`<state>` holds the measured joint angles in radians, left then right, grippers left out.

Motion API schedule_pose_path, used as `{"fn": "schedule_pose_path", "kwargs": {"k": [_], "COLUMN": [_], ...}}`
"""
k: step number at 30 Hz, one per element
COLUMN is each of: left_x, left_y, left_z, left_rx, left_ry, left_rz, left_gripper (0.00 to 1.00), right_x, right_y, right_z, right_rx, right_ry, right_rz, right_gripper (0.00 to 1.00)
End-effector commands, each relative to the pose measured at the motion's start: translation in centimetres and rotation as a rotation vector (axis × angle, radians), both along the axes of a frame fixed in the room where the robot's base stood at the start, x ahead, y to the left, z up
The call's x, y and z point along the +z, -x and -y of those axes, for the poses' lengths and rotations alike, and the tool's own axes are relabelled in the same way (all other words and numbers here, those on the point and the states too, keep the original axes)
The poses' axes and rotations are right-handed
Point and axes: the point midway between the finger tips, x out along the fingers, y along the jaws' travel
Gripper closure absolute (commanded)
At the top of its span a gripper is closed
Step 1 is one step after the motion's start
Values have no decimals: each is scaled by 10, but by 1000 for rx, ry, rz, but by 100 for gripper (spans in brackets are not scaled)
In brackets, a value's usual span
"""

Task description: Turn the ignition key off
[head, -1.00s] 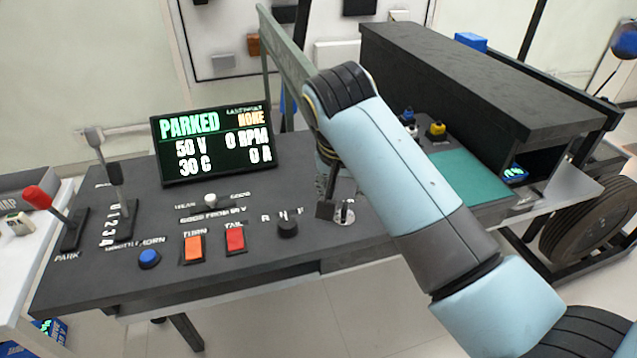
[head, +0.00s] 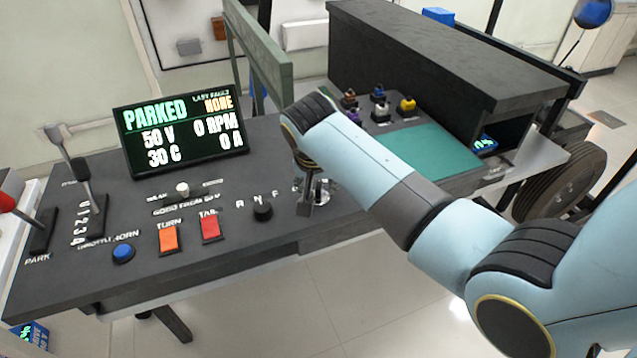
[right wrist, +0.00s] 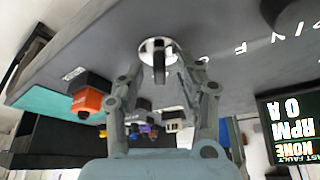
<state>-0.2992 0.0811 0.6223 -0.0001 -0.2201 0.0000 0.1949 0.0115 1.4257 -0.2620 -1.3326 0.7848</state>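The ignition key stands in a round silver switch on the dark console. In the right wrist view the key (right wrist: 159,66) sticks out of the bright round plate (right wrist: 150,45), between the fingers. My right gripper (right wrist: 162,75) looks open, with a finger on each side of the key and gaps beside it. In the head view the right gripper (head: 312,192) is at the switch, right of the A N F knob, and partly hides the key. The key's exact angle is hard to read there. My left gripper is not in view.
The display (head: 183,130) reads PARKED, 0 RPM, 50 V. The black selector knob (head: 262,209), red TAIL switch (head: 210,228) and orange TURN switch (head: 168,239) lie left of the gripper. An orange-and-black control (right wrist: 91,97) is close beside the fingers in the wrist view.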

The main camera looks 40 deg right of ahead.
Motion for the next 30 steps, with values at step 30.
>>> {"fn": "schedule_pose_path", "kwargs": {"k": [30], "left_x": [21], "left_y": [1], "left_z": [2], "left_rx": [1], "left_ry": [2], "left_rz": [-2], "left_gripper": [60], "right_x": [4], "right_y": [1], "right_z": [1], "right_rx": [125], "right_ry": [2], "right_rz": [-3], "right_gripper": [100]}}
